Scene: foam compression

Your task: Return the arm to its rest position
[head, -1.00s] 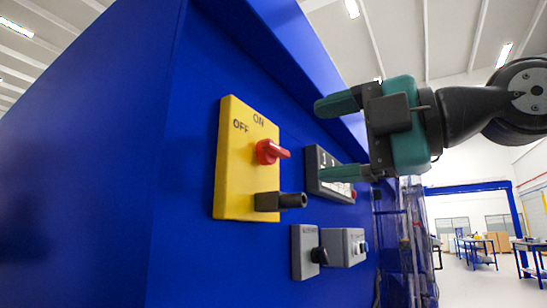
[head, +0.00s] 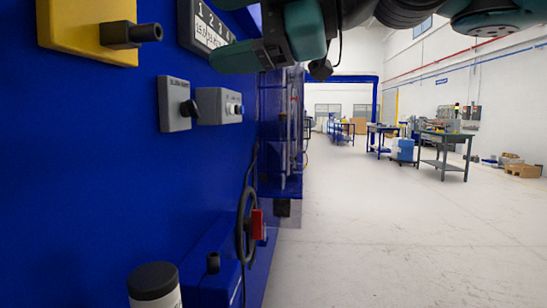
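My gripper (head: 222,32) is at the top of the head view, in front of the blue machine's (head: 100,185) side. Its lower green finger lies across part of a dark numbered panel (head: 199,28). The upper finger is mostly cut off by the top edge. The fingers look apart, with nothing seen between them. My arm runs along the top edge to the right.
A yellow switch plate (head: 75,28) with a black knob is at the upper left. Grey switch boxes (head: 174,104) sit below. The floor (head: 400,240) to the right is clear, with workbenches beyond.

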